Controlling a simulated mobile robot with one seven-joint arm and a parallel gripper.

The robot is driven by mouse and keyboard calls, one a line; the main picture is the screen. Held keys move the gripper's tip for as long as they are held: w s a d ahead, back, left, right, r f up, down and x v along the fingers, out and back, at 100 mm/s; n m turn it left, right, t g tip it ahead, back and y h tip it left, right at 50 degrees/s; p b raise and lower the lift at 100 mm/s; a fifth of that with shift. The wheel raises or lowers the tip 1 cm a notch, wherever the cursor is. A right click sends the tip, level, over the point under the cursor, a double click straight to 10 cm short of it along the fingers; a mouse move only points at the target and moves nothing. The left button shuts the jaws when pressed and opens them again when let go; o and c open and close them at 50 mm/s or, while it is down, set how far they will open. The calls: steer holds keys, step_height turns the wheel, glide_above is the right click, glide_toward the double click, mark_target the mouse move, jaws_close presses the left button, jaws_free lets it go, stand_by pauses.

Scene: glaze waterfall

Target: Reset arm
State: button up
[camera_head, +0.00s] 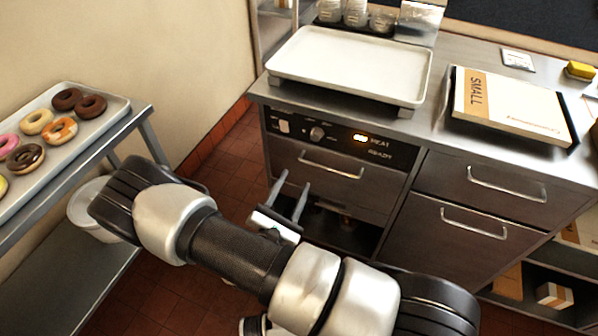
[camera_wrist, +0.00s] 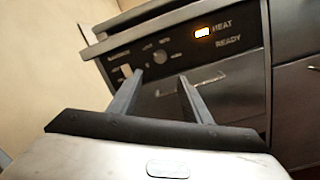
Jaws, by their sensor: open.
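My gripper (camera_head: 291,201) is in front of the steel cabinet with the control panel (camera_head: 333,138). Its two fingers are apart with nothing between them. In the wrist view my gripper (camera_wrist: 160,92) is also open and empty, and the control panel (camera_wrist: 165,55) with a lit orange light is beyond the fingertips. My arm reaches across the lower middle of the head view, bent at the elbow. In the head view the fingers overlap the cabinet front, and I cannot tell how far they are from it.
A white tray (camera_head: 350,64) sits on the counter above the panel. A box marked SMALL (camera_head: 511,104) lies at right. A rack tray (camera_head: 108,118) with several doughnuts is at left, with a white bucket (camera_head: 88,205) below. Closed drawers (camera_head: 490,187) are at right. Tiled floor shows between rack and cabinet.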

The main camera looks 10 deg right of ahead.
steer(key=shift+s+a, duration=0.2)
steer(key=shift+s, duration=0.2)
steer(key=s+d+r+m+g, duration=0.6)
steer(key=d+r+m+g, duration=0.1)
steer(key=r+m+g, duration=0.25)
steer(key=s+d+r+m+g, duration=0.6)
steer(key=d+r+m+g, duration=0.15)
steer(key=r+m, duration=0.25)
steer(key=s+a+r+m+t+y+p, duration=0.1)
steer(key=r+t+y+p, duration=0.1)
steer(key=r, duration=0.6)
steer(key=s+a+r+m+t+y+p, duration=0.2)
steer(key=r+y+p, duration=0.2)
steer(key=r, duration=0.5)
steer(key=s+a+r+m+t+y+p, duration=0.1)
steer(key=s+a+r+m+y+p, duration=0.1)
steer(key=r+p, duration=0.5)
steer(key=shift+s+a+r+t+y, duration=0.25)
steer(key=shift+r+t+y, duration=0.2)
steer(key=shift+r, duration=0.35)
